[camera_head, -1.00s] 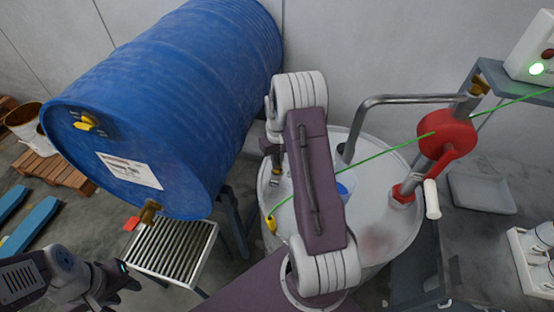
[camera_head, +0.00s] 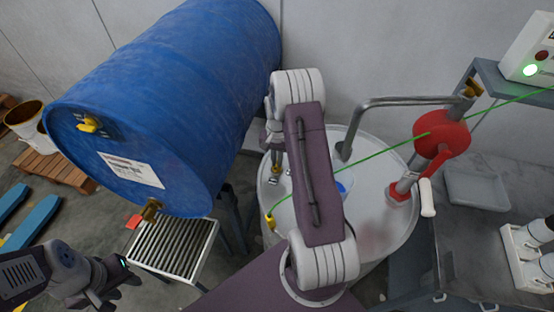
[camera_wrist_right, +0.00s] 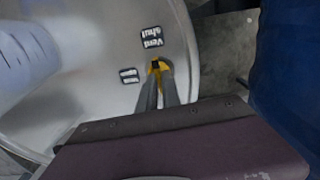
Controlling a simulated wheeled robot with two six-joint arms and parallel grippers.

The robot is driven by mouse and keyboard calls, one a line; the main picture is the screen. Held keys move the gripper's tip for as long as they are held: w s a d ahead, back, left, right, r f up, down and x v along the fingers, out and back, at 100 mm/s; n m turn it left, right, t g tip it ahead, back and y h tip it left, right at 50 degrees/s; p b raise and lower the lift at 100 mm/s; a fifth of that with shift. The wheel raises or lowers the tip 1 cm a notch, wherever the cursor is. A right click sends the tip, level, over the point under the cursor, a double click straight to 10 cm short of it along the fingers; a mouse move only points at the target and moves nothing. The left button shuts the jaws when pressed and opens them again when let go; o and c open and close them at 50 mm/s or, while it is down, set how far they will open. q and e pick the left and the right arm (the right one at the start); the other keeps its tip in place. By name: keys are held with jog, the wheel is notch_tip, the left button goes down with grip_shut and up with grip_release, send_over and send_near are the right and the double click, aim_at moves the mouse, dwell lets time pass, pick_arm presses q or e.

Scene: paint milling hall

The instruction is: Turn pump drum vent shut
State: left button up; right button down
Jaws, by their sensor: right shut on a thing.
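The pump drum (camera_head: 385,215) is a pale metal drum with a red hand pump (camera_head: 442,135) on its lid. A small yellow vent (camera_head: 276,169) sits near the left of the lid. It also shows in the right wrist view (camera_wrist_right: 157,66), between my fingertips. My right gripper (camera_wrist_right: 156,78) is shut on the vent, reaching down from above. One label beside the vent reads "Vent shut" (camera_wrist_right: 152,38), upside down; a smaller label (camera_wrist_right: 128,75) is too blurred to read. My left gripper (camera_head: 118,283) hangs empty at the lower left; its jaw opening is unclear.
A large blue drum (camera_head: 165,100) lies on a stand at the left, above a grated tray (camera_head: 172,247). A green cable runs over the lid to a yellow clamp (camera_head: 271,223) on the rim. A bench with white bottles (camera_head: 528,245) stands at the right.

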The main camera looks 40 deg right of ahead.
jog(key=shift+w+d+r, duration=0.1)
jog(key=shift+w+r, duration=0.1)
dwell(0.3)
jog(key=c, duration=1.5)
grip_release()
jog(key=shift+c, duration=0.2)
jog(key=shift+s, duration=0.15)
jog(key=shift+f, duration=0.1)
notch_tip(320, 180, up, 9)
jog(key=shift+b, duration=0.45)
